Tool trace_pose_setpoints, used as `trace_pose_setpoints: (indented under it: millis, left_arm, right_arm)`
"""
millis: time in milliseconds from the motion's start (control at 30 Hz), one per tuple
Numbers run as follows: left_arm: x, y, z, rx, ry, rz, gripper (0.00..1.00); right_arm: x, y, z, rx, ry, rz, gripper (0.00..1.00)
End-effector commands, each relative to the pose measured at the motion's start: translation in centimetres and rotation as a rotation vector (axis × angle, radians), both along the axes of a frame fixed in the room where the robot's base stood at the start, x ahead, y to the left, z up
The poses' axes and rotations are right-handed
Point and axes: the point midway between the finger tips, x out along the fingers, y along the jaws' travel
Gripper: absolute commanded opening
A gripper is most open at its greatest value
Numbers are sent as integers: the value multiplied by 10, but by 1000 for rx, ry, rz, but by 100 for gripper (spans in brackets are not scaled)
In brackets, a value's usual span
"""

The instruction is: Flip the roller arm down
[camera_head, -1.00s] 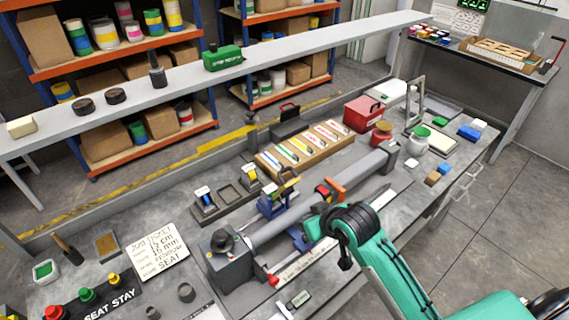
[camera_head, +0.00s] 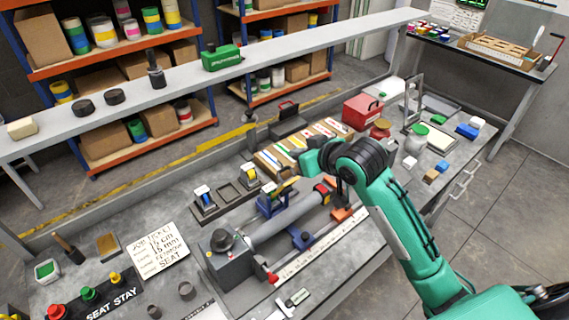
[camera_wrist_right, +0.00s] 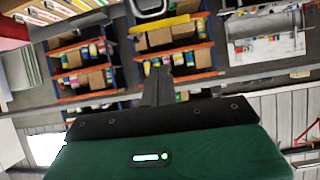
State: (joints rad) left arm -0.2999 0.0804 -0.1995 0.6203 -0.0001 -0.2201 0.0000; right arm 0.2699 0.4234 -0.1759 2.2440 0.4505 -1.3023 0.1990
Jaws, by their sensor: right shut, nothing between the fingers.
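A bench fixture holds a long grey tube (camera_head: 272,222) lying between a grey end block (camera_head: 228,262) and the far end, which my arm hides. A blue bracket with a yellow top (camera_head: 273,203) stands beside the tube. A red-and-orange piece (camera_head: 323,190) sits along it, with an orange block (camera_head: 341,213) below. I cannot tell which of these is the roller arm. My right gripper (camera_head: 312,157) is above the far part of the fixture, apart from the bracket as far as I can see. In the right wrist view its dark fingers (camera_wrist_right: 158,82) are shut and empty.
A red toolbox (camera_head: 361,112), jars and small blocks stand at the bench's far right. A job ticket (camera_head: 158,247) and push buttons (camera_head: 88,295) lie at the near left. A long pale shelf (camera_head: 190,88) runs behind the bench.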

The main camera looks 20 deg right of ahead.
Motion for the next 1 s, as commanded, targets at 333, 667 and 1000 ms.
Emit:
trace_pose_setpoints:
  millis: [333, 667, 1000]
  left_arm:
    - [0, -1, 22, -1, 1, 0, 36]
    - [-1, -1, 47, -1, 1, 0, 36]
    - [0, -1, 63, -1, 0, 0, 36]
  right_arm:
    - [40, 14, -21, 2, 5, 0, 0]
    - [78, 27, -50, -1, 5, 0, 0]
    - [55, 20, -72, -1, 3, 0, 0]
